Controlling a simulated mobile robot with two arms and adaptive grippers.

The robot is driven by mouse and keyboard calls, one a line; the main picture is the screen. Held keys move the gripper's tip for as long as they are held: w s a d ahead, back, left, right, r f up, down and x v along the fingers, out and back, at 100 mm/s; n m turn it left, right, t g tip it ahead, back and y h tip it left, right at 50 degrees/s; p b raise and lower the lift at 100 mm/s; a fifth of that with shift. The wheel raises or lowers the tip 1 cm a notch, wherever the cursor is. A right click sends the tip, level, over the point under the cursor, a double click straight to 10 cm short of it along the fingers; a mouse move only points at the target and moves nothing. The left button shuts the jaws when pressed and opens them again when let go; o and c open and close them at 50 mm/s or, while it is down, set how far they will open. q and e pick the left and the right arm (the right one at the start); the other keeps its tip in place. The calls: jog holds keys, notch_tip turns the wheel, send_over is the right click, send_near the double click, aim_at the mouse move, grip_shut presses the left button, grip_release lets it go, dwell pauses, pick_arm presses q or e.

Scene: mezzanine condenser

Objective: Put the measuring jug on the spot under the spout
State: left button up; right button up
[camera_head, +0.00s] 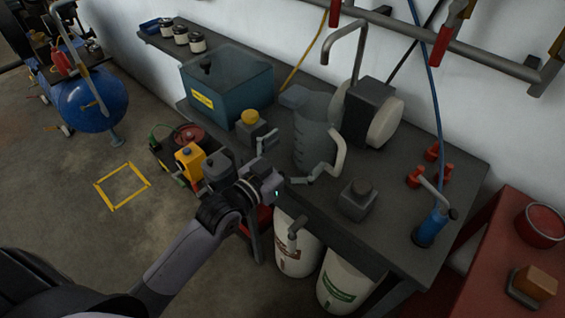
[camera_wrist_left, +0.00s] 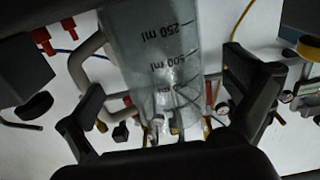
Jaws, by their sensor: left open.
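The measuring jug (camera_head: 311,143) is a translucent grey vessel with a pale handle (camera_head: 338,152), upright on the dark bench. In the left wrist view the jug (camera_wrist_left: 155,50) shows its ml marks and lies ahead of the fingers, roughly between their lines. My left gripper (camera_head: 284,162) is open at the jug's near side. Its two fingers also show in the left wrist view (camera_wrist_left: 170,104), with no clear contact on the jug. The grey bent spout (camera_head: 347,42) rises behind the jug. The spot under it cannot be made out. My right gripper is out of view.
A teal box (camera_head: 226,92) and a yellow-topped button box (camera_head: 252,124) stand left of the jug. A grey motor unit (camera_head: 371,113) is behind it.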

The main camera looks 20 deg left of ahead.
pick_arm(q)
jog(key=v, duration=0.5)
jog(key=shift+s+a, duration=0.15)
jog(key=shift+s, duration=0.2)
dwell(0.9)
